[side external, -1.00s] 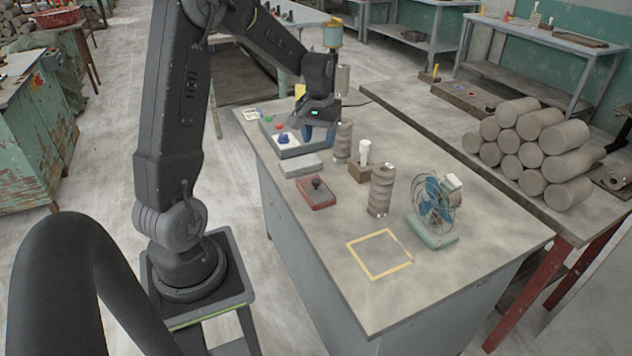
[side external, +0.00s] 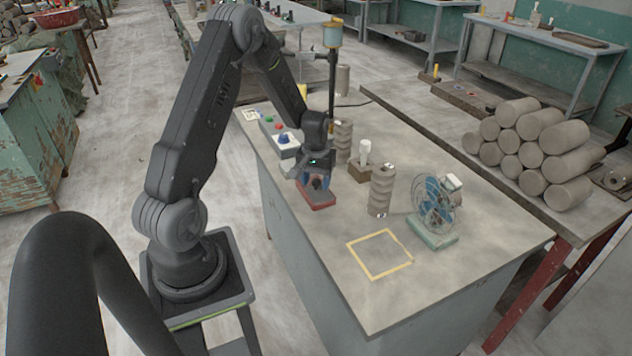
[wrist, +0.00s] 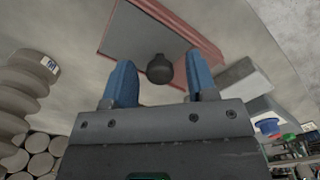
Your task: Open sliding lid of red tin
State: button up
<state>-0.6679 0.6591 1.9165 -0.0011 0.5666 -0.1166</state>
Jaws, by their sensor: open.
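The red tin (side external: 318,205) lies on the grey bench, below my gripper (side external: 314,184) in the side view. In the wrist view the red tin (wrist: 197,32) has a grey lid (wrist: 135,38) with a dark round knob (wrist: 160,69). My gripper (wrist: 160,85) is open, its two blue fingers on either side of the knob, which shows between them. I cannot tell whether either finger touches the knob. In the side view the gripper hides much of the lid.
A control box with coloured buttons (side external: 287,141) stands behind the tin. A ribbed clay column (side external: 381,190), a white-handled tool on a block (side external: 364,153) and a blue fan (side external: 435,205) stand to the right. The yellow square outline (side external: 379,255) is empty.

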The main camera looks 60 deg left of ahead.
jog(key=shift+f, duration=0.35)
jog(key=shift+c, duration=0.3)
grip_shut()
